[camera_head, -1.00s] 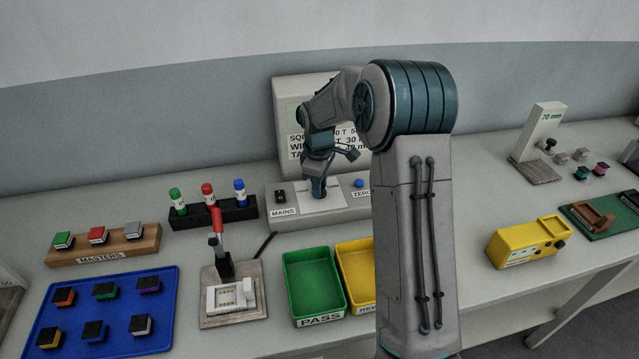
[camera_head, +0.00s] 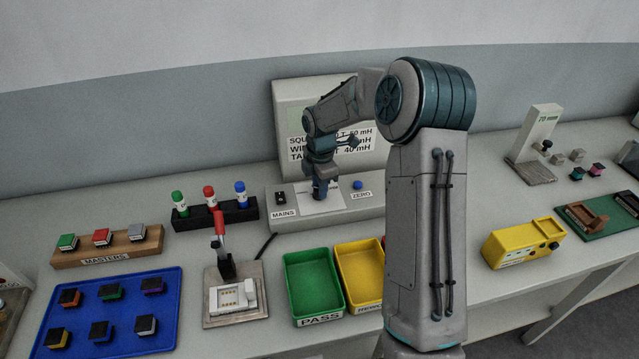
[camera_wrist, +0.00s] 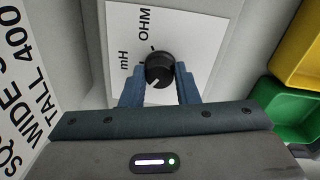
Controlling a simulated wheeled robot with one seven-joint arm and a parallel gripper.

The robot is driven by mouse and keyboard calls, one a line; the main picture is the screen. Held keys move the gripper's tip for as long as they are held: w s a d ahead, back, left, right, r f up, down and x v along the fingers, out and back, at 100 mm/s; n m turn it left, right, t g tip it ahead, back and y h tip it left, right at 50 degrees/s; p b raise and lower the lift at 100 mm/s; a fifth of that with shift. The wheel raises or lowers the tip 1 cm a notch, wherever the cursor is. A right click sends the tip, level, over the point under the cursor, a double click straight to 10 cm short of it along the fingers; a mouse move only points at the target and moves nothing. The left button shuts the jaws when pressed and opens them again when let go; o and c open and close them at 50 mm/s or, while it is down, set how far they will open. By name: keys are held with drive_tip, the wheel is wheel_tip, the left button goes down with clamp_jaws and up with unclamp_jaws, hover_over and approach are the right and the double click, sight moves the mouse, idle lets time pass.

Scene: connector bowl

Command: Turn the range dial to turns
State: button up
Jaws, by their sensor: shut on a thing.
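The range dial (camera_wrist: 159,68) is a black round knob with a white pointer line, on a white plate (camera_wrist: 190,30) lettered "mH" and "OHM" in the wrist view. The pointer faces the lower left of that picture, toward my gripper's side. No "turns" label is visible there. My gripper (camera_wrist: 160,84) has its two blue fingers on either side of the dial and is shut on it. In the head view my gripper (camera_head: 320,190) points down at the meter's plate (camera_head: 338,203) and hides the dial.
The meter's base (camera_head: 290,222) carries a black MAINS switch (camera_head: 281,198) at left and a blue ZERO button (camera_head: 358,184) at right. Its lettered display (camera_head: 290,100) stands behind. Green (camera_head: 312,285) and yellow (camera_head: 360,275) bins stand in front.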

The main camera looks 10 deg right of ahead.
drive_tip(key=shift+n, duration=0.4)
drive_tip(key=o, duration=1)
drive_tip(key=shift+c, duration=0.2)
drive_tip(key=shift+r, duration=0.1)
wheel_tip(320, 180, up, 14)
drive_tip(key=b, duration=0.1)
drive_tip(key=shift+s, duration=0.3)
drive_tip(key=shift+d, duration=0.1)
